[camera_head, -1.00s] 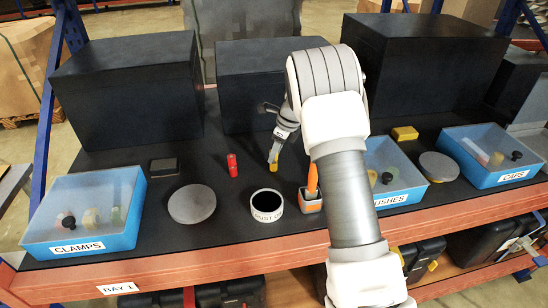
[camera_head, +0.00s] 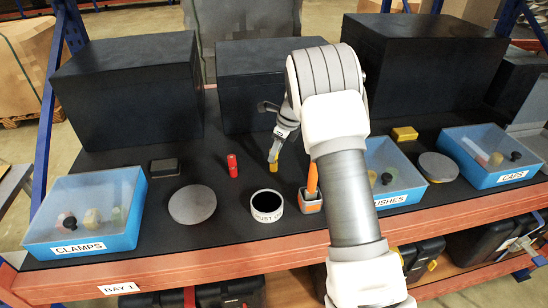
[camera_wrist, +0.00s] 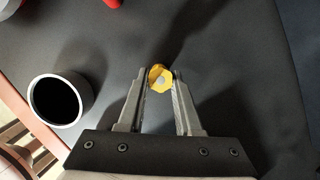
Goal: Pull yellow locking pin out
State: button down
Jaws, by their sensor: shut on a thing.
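A small yellow piece (camera_wrist: 160,77), which I take for the yellow locking pin, sits between the fingertips of my gripper (camera_wrist: 160,84) in the wrist view. It has a faceted rim and a pale centre. Both fingers touch its sides. In the head view the yellow piece (camera_head: 273,166) shows below the tips of my gripper (camera_head: 275,156), just above or on the black shelf top. I cannot tell whether it touches the surface. Nothing that it might be seated in is visible.
A white-rimmed round cup (camera_head: 267,206) stands in front, with an orange-handled tool in a small holder (camera_head: 310,200) beside it. A red cylinder (camera_head: 232,165) stands to the left. Blue bins (camera_head: 125,238) sit at both sides. Black boxes (camera_head: 262,85) line the back.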

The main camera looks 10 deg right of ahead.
jog(key=shift+r, duration=0.2)
jog(key=shift+r+p, duration=2.5)
jog(key=shift+r, duration=0.3)
